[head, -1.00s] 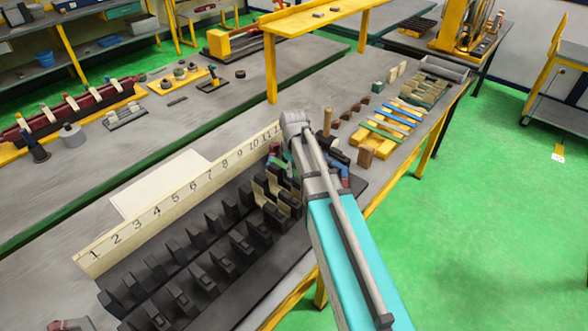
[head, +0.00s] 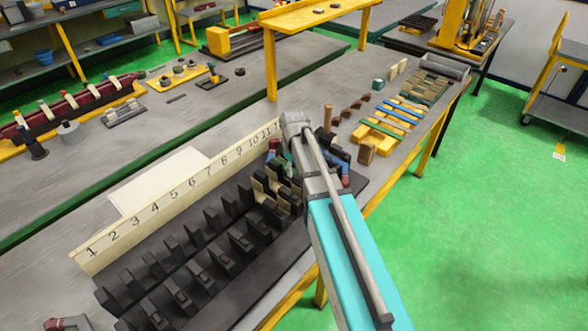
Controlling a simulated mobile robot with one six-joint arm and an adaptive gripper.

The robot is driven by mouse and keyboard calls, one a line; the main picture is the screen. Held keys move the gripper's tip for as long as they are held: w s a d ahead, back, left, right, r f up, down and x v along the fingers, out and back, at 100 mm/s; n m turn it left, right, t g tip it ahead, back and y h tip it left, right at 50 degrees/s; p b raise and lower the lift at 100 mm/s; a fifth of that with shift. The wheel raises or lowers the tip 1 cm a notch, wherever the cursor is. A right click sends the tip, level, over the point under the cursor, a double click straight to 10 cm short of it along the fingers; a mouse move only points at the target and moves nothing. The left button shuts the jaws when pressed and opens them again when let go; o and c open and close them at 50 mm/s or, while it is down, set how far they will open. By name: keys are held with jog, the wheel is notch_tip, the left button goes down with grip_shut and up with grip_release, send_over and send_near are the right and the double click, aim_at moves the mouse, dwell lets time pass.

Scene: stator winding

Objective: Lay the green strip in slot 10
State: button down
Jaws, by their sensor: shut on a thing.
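The dark stator block (head: 190,262) carries rows of black teeth beside a cream number board (head: 175,197) marked 1 to 11. Slot 10 lies beyond the number 10 near the far end, where several cream liners (head: 261,190) stand between teeth. My gripper (head: 286,168) is at this far end, close to slots 10 and 11, and is largely hidden by my wrist and arm. A small piece of the green strip (head: 290,171) shows below the wrist, in the shut gripper. Whether it touches the slot cannot be told.
A yellow rack (head: 370,139) with green and blue strips stands behind on the bench. Wooden blocks (head: 366,152) and an upright wooden peg (head: 328,118) stand nearby. Red and blue parts (head: 345,176) are just right of my wrist. A white sheet (head: 160,180) lies behind the board.

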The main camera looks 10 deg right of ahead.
aim_at(294, 172)
jog(key=shift+f+b, duration=0.45)
dwell(1.1)
dwell(0.3)
jog(key=shift+c, duration=1.3)
grip_release()
jog(key=shift+r+p, duration=0.85)
notch_tip(294, 172, up, 8)
jog(key=p, duration=0.7)
jog(key=shift+f, duration=0.25)
jog(key=shift+f, duration=0.25)
notch_tip(294, 172, down, 9)
jog(key=b, duration=0.8)
jog(key=shift+r+b, duration=0.1)
jog(key=shift+b, duration=0.25)
